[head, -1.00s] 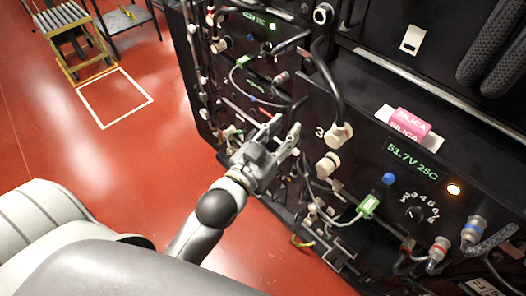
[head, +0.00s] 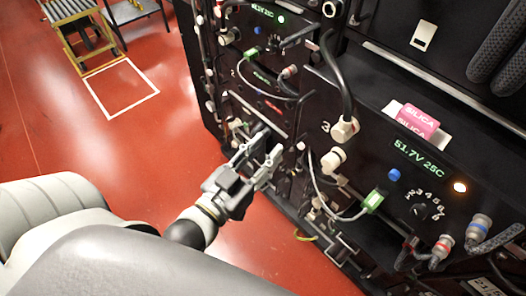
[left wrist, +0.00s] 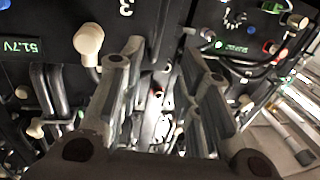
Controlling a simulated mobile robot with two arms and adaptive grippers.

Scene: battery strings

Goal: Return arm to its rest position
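My left gripper (head: 262,157) is in front of the black battery rack (head: 290,190), over the red floor. Its two fingers are apart with nothing between them. In the left wrist view the open fingers (left wrist: 165,85) point towards the rack's cables and plugs, with free space between the tips. The left arm comes in from the lower left of the head view. My right gripper does not show in either view.
The rack carries white plugs (head: 344,129), a green connector (head: 373,200), a display reading 51.7V 25C (head: 422,155) and a pink SILICA pack (head: 418,121). Loose cables hang near the gripper. A yellow-framed cart (head: 78,35) stands far left. The red floor (head: 120,140) between is clear.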

